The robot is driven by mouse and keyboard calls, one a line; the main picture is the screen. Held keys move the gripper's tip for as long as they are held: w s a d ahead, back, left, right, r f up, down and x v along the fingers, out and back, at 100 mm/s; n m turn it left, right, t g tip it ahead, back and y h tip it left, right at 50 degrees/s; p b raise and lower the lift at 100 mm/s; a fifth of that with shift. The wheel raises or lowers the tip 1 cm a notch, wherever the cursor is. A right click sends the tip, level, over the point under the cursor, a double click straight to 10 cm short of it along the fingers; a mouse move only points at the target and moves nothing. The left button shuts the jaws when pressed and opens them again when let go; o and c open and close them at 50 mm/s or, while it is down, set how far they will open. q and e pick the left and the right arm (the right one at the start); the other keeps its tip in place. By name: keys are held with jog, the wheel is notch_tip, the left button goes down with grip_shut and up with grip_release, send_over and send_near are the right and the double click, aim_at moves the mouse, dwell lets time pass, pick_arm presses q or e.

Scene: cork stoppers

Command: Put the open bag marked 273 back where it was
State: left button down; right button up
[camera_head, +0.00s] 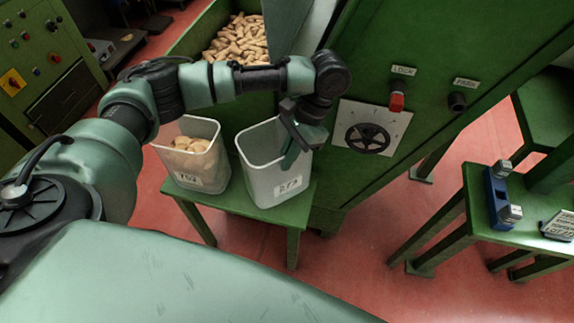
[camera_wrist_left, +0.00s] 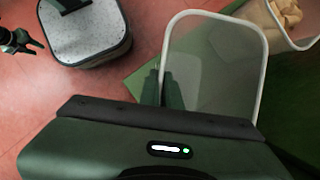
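The open bag marked 273 (camera_head: 262,178) is a pale, see-through, bin-like container with a white rim. It looks empty and is at the right part of a small green stand (camera_head: 238,206). I cannot tell whether its base rests fully on the stand. My left gripper (camera_head: 292,155) is at its right rim. In the left wrist view the fingers (camera_wrist_left: 162,90) sit close together on either side of the bag's rim, with the bag (camera_wrist_left: 215,65) in front. A small dark gripper, likely my right one (camera_wrist_left: 30,44), shows at the far left; its fingers are unclear.
A similar bag with corks (camera_head: 190,160) stands left of it on the stand. Behind is a green hopper of corks (camera_head: 238,40) and a machine panel with a dark handwheel (camera_head: 367,139) and red knob (camera_head: 397,102). A green table (camera_head: 480,205) stands at right.

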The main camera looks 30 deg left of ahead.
aim_at(282, 177)
pick_arm(q)
jog(key=f, duration=0.4)
jog(key=shift+w, duration=0.2)
jog(key=c, duration=1.6)
grip_release()
jog(key=shift+f, duration=0.15)
jog(key=v, duration=1.2)
jog(key=shift+s, duration=0.1)
